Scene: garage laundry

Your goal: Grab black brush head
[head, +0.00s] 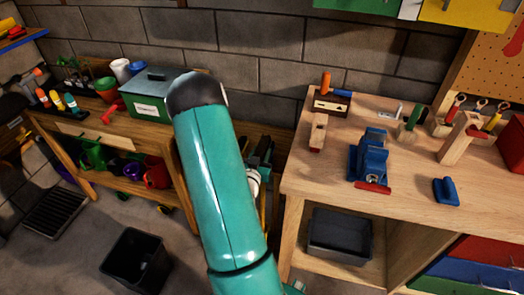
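I cannot pick out a black brush head with certainty. A dark rounded shape (12,106) shows at the far left edge beside the low wooden bench, but it is too cut off and dark to identify. My teal arm rises through the middle of the head view and hides part of the floor and the gap between the benches. My gripper is not in view.
A workbench (310,182) at right holds a blue vise (369,160), a small blue object (446,190) and several tools. A grey bin (340,236) sits on its lower shelf. A low bench at left carries a green box (146,100). A black bucket (137,262) stands on the floor.

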